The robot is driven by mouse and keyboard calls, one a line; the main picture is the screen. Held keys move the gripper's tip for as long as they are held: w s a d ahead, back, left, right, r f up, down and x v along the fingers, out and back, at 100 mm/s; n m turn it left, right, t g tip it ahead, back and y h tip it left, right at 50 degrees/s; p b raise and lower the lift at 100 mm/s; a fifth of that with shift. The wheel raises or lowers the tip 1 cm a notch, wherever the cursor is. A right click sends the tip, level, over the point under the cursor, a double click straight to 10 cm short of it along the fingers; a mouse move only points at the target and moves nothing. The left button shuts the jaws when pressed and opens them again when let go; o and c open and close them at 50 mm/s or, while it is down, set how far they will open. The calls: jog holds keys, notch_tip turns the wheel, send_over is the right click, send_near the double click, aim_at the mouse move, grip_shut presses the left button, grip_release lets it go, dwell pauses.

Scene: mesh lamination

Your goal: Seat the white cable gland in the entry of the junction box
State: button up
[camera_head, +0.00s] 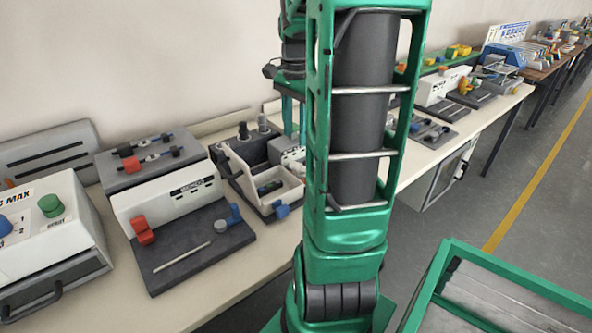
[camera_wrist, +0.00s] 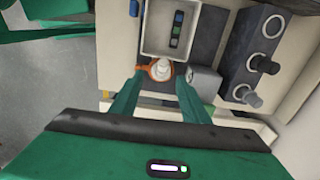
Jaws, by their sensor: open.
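The junction box (camera_wrist: 147,28) is an open white tray with a dark terminal strip inside; it also shows in the head view (camera_head: 291,193). The white cable gland (camera_wrist: 160,69) with an orange part beside it is just outside the box's near wall in the wrist view. I cannot tell whether it sits in the entry. My gripper (camera_wrist: 159,77) is open, with its green fingers on either side of the gland, apart from it. In the head view my gripper (camera_head: 294,120) points down behind my arm, and the gland is hidden.
A grey block (camera_wrist: 204,82) stands close to the right finger. A dark rack (camera_wrist: 250,48) with round sockets and upright dark knobs is further right. Left on the bench is a fixture with a red block (camera_head: 142,230) and a rod. A green-framed cart (camera_head: 450,255) stands at lower right.

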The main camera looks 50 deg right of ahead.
send_over(295, 163)
notch_tip(295, 163, down, 6)
jog(key=shift+f, duration=0.1)
jog(key=shift+w+d+f, duration=0.1)
jog(key=shift+w+f, duration=0.05)
jog(key=shift+f, duration=1)
jog(key=shift+w+d+f, duration=0.1)
jog(key=shift+w+f, duration=0.05)
jog(key=shift+f, duration=1)
jog(key=shift+c, duration=0.7)
grip_shut()
